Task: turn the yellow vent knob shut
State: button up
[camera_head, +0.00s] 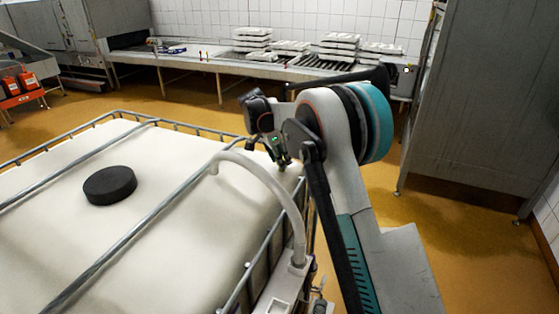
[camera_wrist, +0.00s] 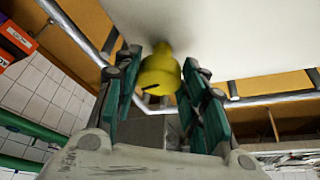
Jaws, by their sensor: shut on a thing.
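The yellow vent knob (camera_wrist: 160,72) shows in the wrist view, against the white tank surface. It has a short dark mark on its near face. My gripper (camera_wrist: 161,62) has one green-padded finger on each side of the knob and is shut on it. In the head view my gripper (camera_head: 282,160) reaches down to the far right corner of the white tank (camera_head: 150,225). The knob is hidden there behind the gripper.
A metal cage (camera_head: 125,241) with bars surrounds the tank. A black round lid (camera_head: 110,185) sits on its top. A pale curved pipe (camera_head: 283,192) arches close to my gripper. A bench with stacked white moulds (camera_head: 338,42) stands behind, and a grey cabinet (camera_head: 480,95) at right.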

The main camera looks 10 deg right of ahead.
jog(key=shift+d+m+g, duration=0.15)
jog(key=shift+m+g, duration=0.25)
jog(key=shift+m, duration=0.6)
jog(key=shift+w, duration=0.1)
jog(key=shift+d+r, duration=0.1)
jog(key=shift+d, duration=0.05)
jog(key=o, duration=0.8)
jog(key=shift+w, duration=0.1)
jog(key=shift+o, duration=1.3)
jog(key=shift+d, duration=0.35)
jog(key=shift+a, duration=0.35)
jog(key=v, duration=1.2)
jog(key=shift+w+d, duration=0.1)
